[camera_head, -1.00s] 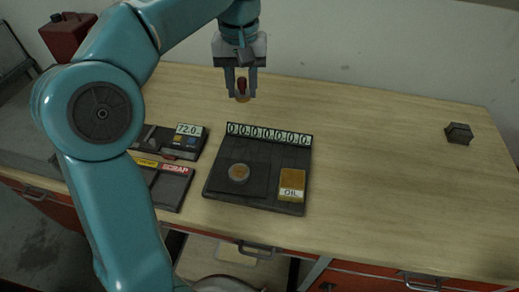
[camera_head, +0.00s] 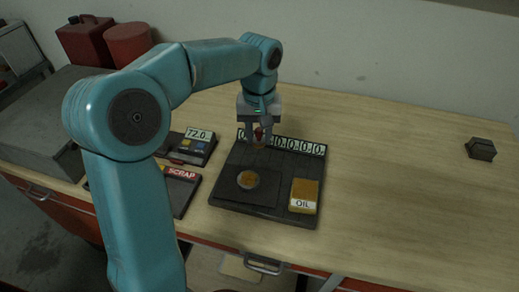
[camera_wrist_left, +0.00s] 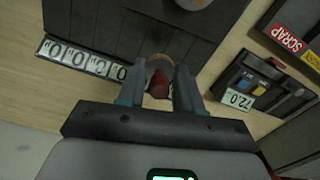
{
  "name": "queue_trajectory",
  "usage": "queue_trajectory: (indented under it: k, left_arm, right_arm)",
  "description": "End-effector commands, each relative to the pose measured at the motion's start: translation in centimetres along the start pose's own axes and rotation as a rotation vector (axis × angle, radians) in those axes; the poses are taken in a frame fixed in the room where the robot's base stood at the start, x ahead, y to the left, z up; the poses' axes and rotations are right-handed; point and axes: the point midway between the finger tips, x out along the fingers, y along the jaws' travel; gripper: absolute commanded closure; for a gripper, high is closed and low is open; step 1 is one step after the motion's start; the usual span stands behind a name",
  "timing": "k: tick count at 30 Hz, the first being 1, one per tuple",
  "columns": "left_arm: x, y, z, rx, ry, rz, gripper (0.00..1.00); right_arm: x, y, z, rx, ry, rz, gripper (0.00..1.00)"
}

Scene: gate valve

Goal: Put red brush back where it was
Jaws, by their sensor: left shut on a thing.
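The red brush (camera_wrist_left: 158,83) is a small piece with a red handle, held between the fingers of my left gripper (camera_wrist_left: 160,85). In the head view my left gripper (camera_head: 259,140) points down over the back edge of the dark tray (camera_head: 225,192), in front of its row of number plates (camera_head: 290,145). The gripper is shut on the brush. A tan rounded part shows just beyond the brush in the wrist view; I cannot tell whether the brush touches the tray. My right gripper is in neither view.
A SCRAP tray (camera_head: 183,188) and a 72.0 gauge box (camera_head: 188,146) stand to the left. A dark block (camera_head: 481,149) sits far right.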

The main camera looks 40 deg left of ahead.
Motion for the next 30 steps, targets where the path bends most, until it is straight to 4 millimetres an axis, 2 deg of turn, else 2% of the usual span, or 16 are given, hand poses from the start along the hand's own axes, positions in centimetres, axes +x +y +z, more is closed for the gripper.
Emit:
queue_trajectory:
  k: [12, 24, 25, 26, 27, 30]
  left_arm:
    - [5.1, 0.1, -0.1, 0.002, -0.001, -0.002, 0.89]
    - [5.7, 0.1, -0.1, 0.002, 0.001, 0.0, 0.89]
    - [5.5, 0.1, -0.1, 0.002, 0.001, 0.0, 0.55]
    - [5.5, 0.1, -0.1, 0.002, 0.001, 0.0, 0.45]
    - [5.5, 0.1, -0.1, 0.002, 0.001, 0.0, 0.4]
    - [5.5, 0.1, -0.1, 0.002, 0.001, 0.0, 0.4]
  right_arm:
    - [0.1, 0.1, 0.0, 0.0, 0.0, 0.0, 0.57]
    - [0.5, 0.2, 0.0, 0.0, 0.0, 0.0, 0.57]
    - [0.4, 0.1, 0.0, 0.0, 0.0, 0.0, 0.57]
    - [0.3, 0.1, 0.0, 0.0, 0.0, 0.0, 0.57]
    - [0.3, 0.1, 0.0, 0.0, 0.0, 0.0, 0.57]
    - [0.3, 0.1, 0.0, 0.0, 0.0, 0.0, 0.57]
